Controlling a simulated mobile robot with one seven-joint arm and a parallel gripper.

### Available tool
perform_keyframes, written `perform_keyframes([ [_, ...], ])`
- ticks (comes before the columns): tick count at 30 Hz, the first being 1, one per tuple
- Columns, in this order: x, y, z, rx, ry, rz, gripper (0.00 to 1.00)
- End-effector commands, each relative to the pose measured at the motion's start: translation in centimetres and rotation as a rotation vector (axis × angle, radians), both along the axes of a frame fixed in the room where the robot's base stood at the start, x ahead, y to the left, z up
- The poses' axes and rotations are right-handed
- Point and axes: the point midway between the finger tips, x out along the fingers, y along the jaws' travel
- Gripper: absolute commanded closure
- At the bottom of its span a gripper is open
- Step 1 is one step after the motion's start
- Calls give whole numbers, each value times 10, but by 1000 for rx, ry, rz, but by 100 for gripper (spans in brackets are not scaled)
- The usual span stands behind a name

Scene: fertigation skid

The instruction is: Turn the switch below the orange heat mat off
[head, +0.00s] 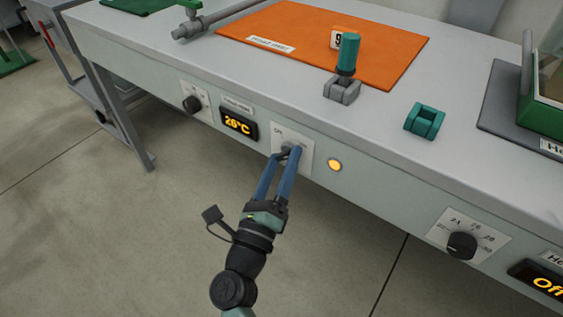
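The orange heat mat (290,30) lies on the bench top. On the bench's front panel below it is a white switch plate (304,156) with partly readable lettering at its upper left. A small grey switch (291,146) sits on the plate and is mostly hidden by my fingertips, so its position is unclear. A round indicator lamp (334,165) just right of the plate glows yellow. My gripper (290,153) reaches up from below, its two blue fingers close together at the switch. I cannot tell whether they press on it.
Left of the plate are a display (239,123) reading 26°C and a black knob (192,104). Another dial (462,245) and an "Off" display (545,281) are at the lower right. A teal-handled tool (347,55) and a teal clamp (424,120) stand on the bench.

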Motion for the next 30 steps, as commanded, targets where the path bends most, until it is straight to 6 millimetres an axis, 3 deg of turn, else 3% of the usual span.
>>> perform_keyframes([
  [2,0,0,0,0,0,0,44],
  [11,0,0,0,0,0,0,98],
  [23,-1,0,5,-55,42,1,100],
  [30,-1,-1,10,-191,142,0,100],
])
